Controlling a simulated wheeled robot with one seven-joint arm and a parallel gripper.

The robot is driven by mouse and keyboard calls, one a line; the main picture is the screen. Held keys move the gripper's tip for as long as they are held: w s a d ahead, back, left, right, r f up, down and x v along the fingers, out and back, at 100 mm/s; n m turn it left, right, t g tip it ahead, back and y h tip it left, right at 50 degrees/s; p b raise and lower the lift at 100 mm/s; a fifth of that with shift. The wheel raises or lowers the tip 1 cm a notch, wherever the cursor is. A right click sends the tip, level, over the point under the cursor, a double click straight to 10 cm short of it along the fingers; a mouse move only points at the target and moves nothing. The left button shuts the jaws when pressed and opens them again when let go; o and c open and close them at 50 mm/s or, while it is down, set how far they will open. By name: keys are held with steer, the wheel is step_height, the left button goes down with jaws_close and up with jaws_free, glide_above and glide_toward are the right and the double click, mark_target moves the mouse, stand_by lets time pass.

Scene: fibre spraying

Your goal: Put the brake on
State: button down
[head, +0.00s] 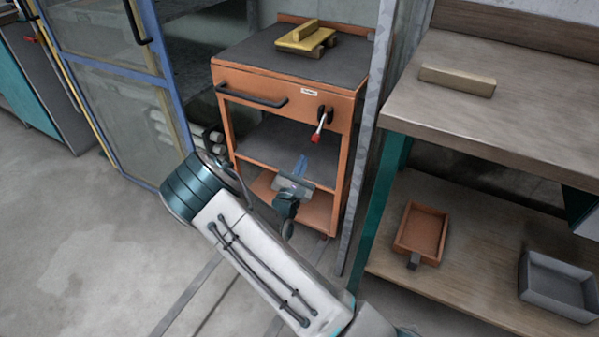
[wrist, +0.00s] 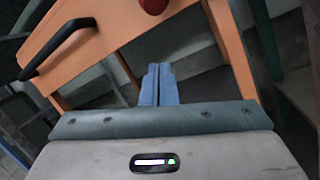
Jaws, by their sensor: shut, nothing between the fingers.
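The brake appears to be a lever with a red knob (head: 316,138) on a dark pivot, on the front right of the orange cart (head: 228,78). The lever hangs downward, slightly tilted. In the wrist view a red knob (wrist: 153,5) shows at the top edge, partly cut off. My gripper (head: 301,163) is in front of the cart, below the lever and apart from it. In the wrist view its blue fingers (wrist: 158,72) are together with nothing between them.
A black handle (head: 252,98) is left of the lever. A yellow object (head: 305,36) lies on the cart top. A grey post (head: 367,140) and a workbench (head: 470,110) stand close on the right. A blue-framed glass door (head: 115,100) stands open on the left. Floor (head: 70,240) at left is clear.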

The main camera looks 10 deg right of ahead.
mark_target(320, 128)
steer(key=shift+w+d+r+b, duration=0.3)
steer(key=shift+d+r, duration=0.15)
steer(key=shift+r, duration=0.25)
steer(key=shift+w+d+r+b, duration=0.3)
steer(key=shift+d+r, duration=0.15)
steer(key=shift+r, duration=0.3)
steer(key=shift+w+d+r+b, duration=0.25)
steer(key=shift+d+r, duration=0.2)
steer(key=shift+r, duration=0.25)
